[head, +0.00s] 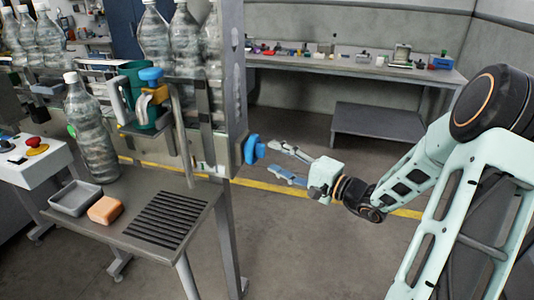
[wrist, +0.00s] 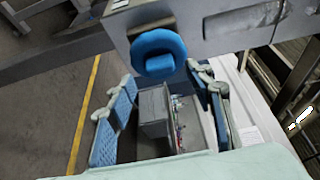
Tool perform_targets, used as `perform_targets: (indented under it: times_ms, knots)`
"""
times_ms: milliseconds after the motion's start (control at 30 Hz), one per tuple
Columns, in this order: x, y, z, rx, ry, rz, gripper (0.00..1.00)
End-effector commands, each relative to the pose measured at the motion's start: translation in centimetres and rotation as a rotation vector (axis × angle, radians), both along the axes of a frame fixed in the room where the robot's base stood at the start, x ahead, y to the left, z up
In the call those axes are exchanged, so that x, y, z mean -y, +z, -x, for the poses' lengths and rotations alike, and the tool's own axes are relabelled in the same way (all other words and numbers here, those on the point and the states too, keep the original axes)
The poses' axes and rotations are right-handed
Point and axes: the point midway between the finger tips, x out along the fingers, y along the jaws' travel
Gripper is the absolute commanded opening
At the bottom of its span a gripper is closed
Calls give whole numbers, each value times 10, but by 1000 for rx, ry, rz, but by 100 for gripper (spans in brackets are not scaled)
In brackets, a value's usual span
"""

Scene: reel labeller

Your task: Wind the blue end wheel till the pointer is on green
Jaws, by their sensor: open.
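The blue end wheel (head: 253,149) sits on the right end of the machine's rail, by the grey upright. In the wrist view the wheel (wrist: 158,52) shows as a thick blue ring on a grey plate, ahead of my fingertips. My gripper (head: 271,158) is just right of the wheel, its two blue-padded fingers spread and pointing at it. The spread fingers (wrist: 160,80) also show in the wrist view, with nothing held between them and the wheel apparently beyond their tips. I cannot make out the pointer or its green mark in either view.
A second blue knob (head: 151,75) tops the teal and yellow labeller unit. A clear bottle (head: 92,135), a grey tray (head: 75,197) and an orange block (head: 105,209) stand on the machine table. A grey upright (head: 231,100) stands close behind the wheel. The floor to the right is open.

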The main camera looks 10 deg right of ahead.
Motion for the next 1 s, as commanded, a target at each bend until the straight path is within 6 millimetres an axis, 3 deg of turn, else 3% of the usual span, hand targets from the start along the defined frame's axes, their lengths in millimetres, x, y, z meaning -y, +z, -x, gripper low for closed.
perform_targets:
  times_ms: [233, 600, 1000]
  knots:
    - [-20, 0, -26, -1, 1, -1, 48]
    - [-23, 0, -31, -1, 0, 1, 48]
    - [-23, 0, -30, -1, 0, 1, 6]
